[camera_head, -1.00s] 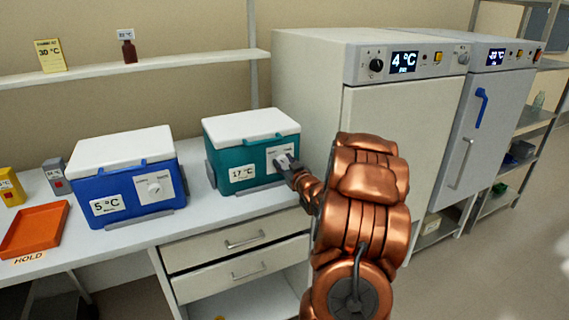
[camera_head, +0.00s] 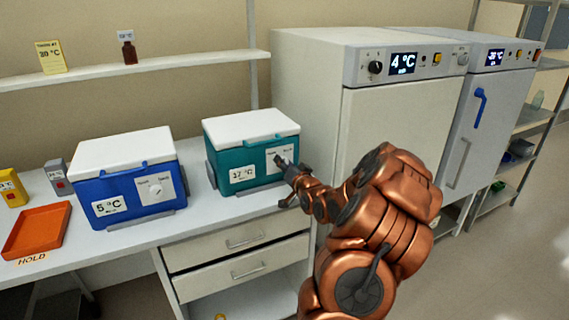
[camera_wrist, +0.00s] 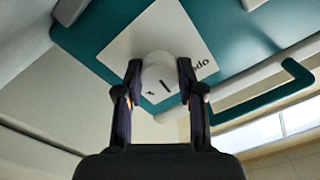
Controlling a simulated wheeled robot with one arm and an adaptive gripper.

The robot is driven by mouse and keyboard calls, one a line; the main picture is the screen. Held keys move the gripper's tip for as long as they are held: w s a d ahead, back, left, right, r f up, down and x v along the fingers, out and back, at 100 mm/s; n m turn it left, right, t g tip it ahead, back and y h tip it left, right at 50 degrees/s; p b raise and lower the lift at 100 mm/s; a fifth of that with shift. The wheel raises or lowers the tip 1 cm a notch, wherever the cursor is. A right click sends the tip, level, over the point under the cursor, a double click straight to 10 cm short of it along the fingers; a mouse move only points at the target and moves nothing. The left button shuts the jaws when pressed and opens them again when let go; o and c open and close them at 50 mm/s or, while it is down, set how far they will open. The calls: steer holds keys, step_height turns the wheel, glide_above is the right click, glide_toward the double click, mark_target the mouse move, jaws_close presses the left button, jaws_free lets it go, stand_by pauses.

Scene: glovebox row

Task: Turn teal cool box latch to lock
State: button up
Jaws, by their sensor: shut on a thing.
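The teal cool box (camera_head: 226,158) with a white lid stands on the bench, marked 17 °C. The white latch plate (camera_head: 288,150) on its front is partly hidden by my gripper (camera_head: 282,163). In the wrist view, the round white latch knob (camera_wrist: 158,82) with a dark pointer line sits between the two fingers of my gripper (camera_wrist: 159,75). The fingers are shut on the knob from both sides. The latch plate (camera_wrist: 190,40) shows tilted in this view, with only part of its lettering readable.
A blue cool box (camera_head: 125,190), marked 5 °C, stands to the left with its own latch. An orange tray (camera_head: 36,232) lies at the bench's left end. A tall white cabinet (camera_head: 395,130) showing 4 °C stands close right of the teal box. Drawers (camera_head: 240,243) sit below.

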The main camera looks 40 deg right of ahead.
steer(key=m, duration=0.4)
steer(key=shift+m, duration=0.3)
steer(key=shift+f+m+b, duration=0.1)
steer(key=shift+m+b, duration=0.45)
steer(key=shift+m, duration=0.95)
steer(key=o, duration=1.1)
steer(key=shift+o, duration=0.2)
steer(key=shift+s, duration=0.1)
steer(key=v, duration=1.2)
